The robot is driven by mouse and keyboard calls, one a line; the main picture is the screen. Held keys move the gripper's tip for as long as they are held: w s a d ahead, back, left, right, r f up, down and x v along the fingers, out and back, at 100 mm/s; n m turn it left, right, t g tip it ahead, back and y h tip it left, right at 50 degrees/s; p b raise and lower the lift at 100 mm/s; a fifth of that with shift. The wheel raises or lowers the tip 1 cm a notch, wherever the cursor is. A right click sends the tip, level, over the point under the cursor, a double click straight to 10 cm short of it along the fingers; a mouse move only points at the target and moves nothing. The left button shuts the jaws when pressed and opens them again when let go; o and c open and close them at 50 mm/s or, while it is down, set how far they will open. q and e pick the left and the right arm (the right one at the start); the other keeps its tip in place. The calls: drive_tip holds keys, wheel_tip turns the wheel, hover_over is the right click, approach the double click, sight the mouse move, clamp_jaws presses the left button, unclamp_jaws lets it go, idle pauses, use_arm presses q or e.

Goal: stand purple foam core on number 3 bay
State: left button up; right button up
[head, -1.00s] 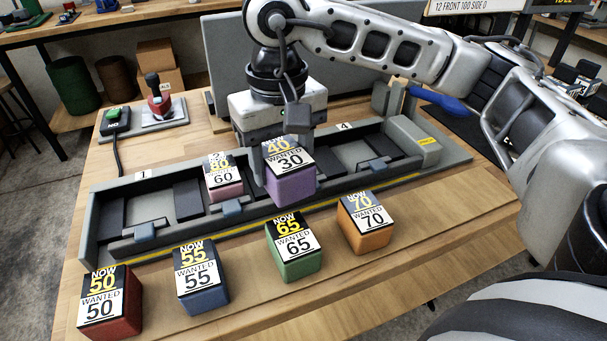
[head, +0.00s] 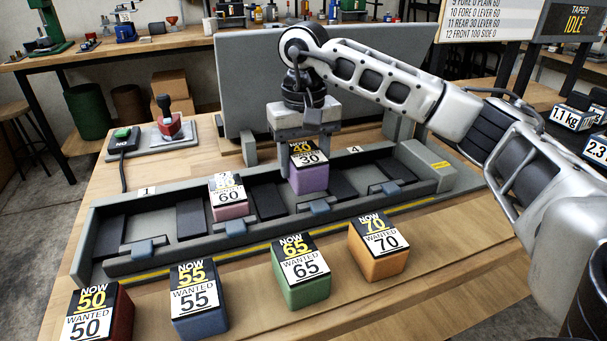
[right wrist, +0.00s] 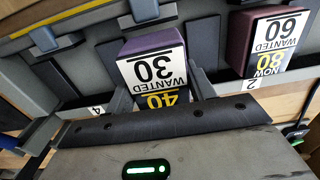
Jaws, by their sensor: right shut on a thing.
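The purple foam core (head: 309,179) is upright, labelled now 40, wanted 30. My right gripper (head: 307,158) is shut on it from above; in the right wrist view the core (right wrist: 152,44) sits between the fingers. It is over or in the rack bay between those marked 4 (right wrist: 97,110) and 2 (right wrist: 251,85). The number 3 mark is hidden. I cannot tell whether the core touches the bay floor. The grey rack (head: 160,262) runs across the table. My left gripper is not in view.
A pink block (head: 229,205) stands in bay 2. Red (head: 122,318), blue (head: 200,318), green (head: 305,290) and orange (head: 380,264) blocks stand along the front. A grey panel (head: 240,75) rises behind the rack. A green-button box (head: 122,140) is at left.

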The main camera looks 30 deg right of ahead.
sight(304, 150)
drive_tip(key=shift+w+d+f, duration=0.1)
drive_tip(key=shift+w+f, duration=0.05)
drive_tip(key=shift+f, duration=0.1)
drive_tip(key=shift+w+d+f, duration=0.1)
drive_tip(key=shift+w+f, duration=0.1)
drive_tip(key=shift+f, duration=1.6)
drive_tip(key=shift+f, duration=0.1)
drive_tip(key=o, duration=1.1)
wheel_tip(304, 150, up, 12)
drive_tip(key=shift+r+p, duration=0.15)
drive_tip(key=shift+p, duration=0.3)
